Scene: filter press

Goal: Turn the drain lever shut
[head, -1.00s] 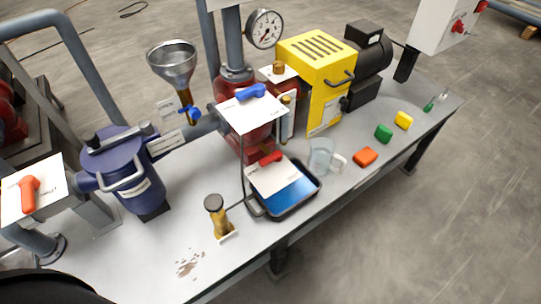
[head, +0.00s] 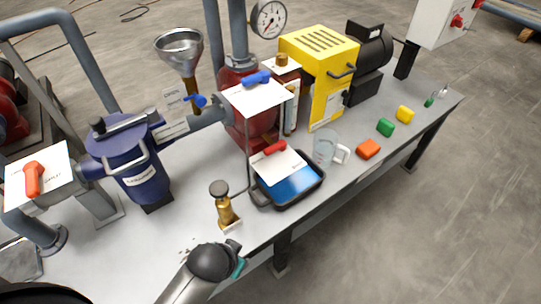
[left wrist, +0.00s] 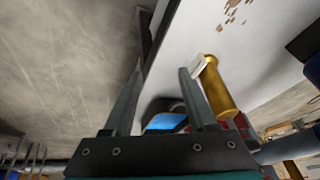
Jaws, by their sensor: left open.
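A red lever (head: 275,147) sits on a white card (head: 268,165) above a black tray (head: 318,184) of blue liquid. The card's print is too small to read, so I cannot confirm it is the drain lever. A blue lever (head: 257,78) lies on a white plate higher up, and an orange-red lever (head: 33,178) is on a plate at the left. My left arm reaches in at the bottom of the head view, its fingers hidden there. In the left wrist view my left gripper (left wrist: 160,75) is open and empty, with the brass fitting beyond one finger. My right gripper is not in view.
A brass fitting (head: 226,208) with a dark knob stands on the bench left of the tray; it also shows in the left wrist view (left wrist: 217,90). A clear jug (head: 325,147) stands right of the tray. A blue strainer (head: 140,165) stands at the left. The front bench edge is close.

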